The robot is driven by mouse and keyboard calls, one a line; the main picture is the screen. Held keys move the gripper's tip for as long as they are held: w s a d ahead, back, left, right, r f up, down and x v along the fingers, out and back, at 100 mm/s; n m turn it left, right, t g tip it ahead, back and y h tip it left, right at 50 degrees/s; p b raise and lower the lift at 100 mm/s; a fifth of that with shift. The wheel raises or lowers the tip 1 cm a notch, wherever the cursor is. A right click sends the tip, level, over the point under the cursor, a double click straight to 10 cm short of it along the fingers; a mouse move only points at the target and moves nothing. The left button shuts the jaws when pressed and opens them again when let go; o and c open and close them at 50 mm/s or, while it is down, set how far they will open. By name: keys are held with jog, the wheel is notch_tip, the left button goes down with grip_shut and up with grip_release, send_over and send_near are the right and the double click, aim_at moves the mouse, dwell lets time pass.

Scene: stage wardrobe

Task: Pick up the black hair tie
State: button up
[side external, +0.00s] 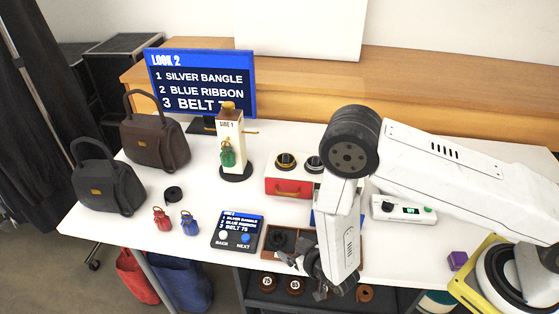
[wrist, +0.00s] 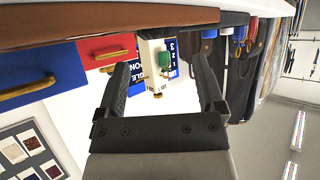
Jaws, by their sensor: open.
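A small black ring-shaped thing (side external: 173,193) lies flat on the white table in the side view, in front of the brown bag. Another dark round coil (side external: 280,240) sits in a brown tray (side external: 268,254) beside my gripper. I cannot tell which of the two is the black hair tie. My gripper (side external: 328,288) is at the table's front edge, right of that tray, with part of the tray hidden behind my arm. In the wrist view my gripper (wrist: 160,65) shows its two fingers wide apart with nothing between them.
Two dark handbags (side external: 108,184) stand at left. Small red (side external: 162,218) and blue (side external: 190,222) pouches, a button panel (side external: 238,230) and a white stand (side external: 231,135) are on the table. A red drawer box (side external: 290,188) is behind my arm. A blue drawer (wrist: 38,80) shows in the wrist view.

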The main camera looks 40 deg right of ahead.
aim_at(281, 241)
jog(key=shift+w+f, duration=0.35)
jog(key=shift+w, duration=0.25)
jog(key=shift+x, duration=2.6)
jog(key=shift+d, duration=0.1)
jog(key=c, duration=0.9)
